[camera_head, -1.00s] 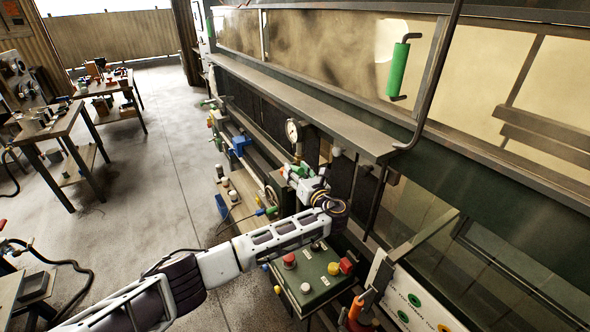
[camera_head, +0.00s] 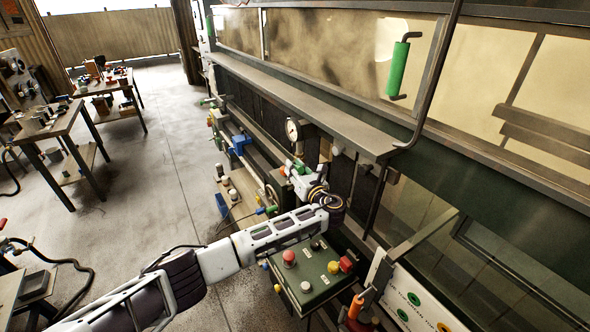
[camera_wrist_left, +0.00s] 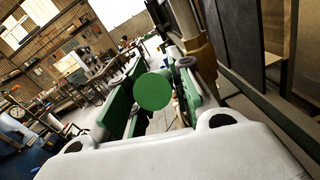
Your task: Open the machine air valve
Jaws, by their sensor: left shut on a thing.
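My left gripper (camera_head: 291,169) reaches in from the left to the side of the green machine, just below a pressure gauge (camera_head: 292,130). In the left wrist view, a green part with a round end (camera_wrist_left: 153,91) sits between the two fingers, and the gripper is shut on it. It looks like the air valve's handle. In the head view the gripper largely hides the valve, so its angle cannot be told. A brass fitting (camera_wrist_left: 196,48) rises beside the right finger in the wrist view. My right gripper is not in view.
A control box (camera_head: 315,276) with a red button and other knobs sits below my left forearm. A steel ledge (camera_head: 300,105) and a bent dark rod (camera_head: 425,100) are on the machine. Workbenches (camera_head: 60,125) stand at the left, with clear floor between.

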